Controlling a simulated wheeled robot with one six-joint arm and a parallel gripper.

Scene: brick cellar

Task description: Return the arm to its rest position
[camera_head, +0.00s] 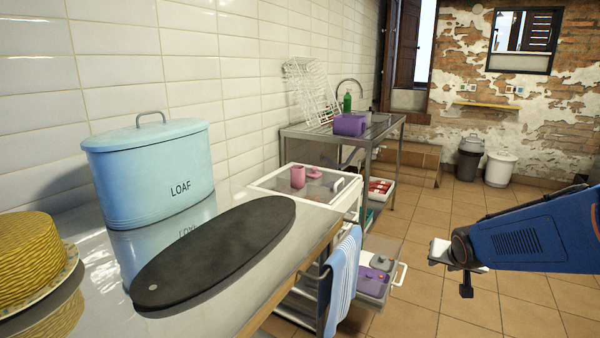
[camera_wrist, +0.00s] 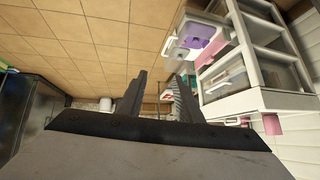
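Nothing is held between the fingers. The gripper's fingers cannot be made out clearly in the head view.
A drawer unit (camera_wrist: 262,103) has an open lower drawer (camera_head: 372,292) holding a purple item. A blue striped towel (camera_head: 342,285) hangs beside it. The counter (camera_head: 228,308) carries a blue bread bin (camera_head: 150,170) and black board (camera_head: 215,252). The tiled floor (camera_head: 420,225) is largely clear.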

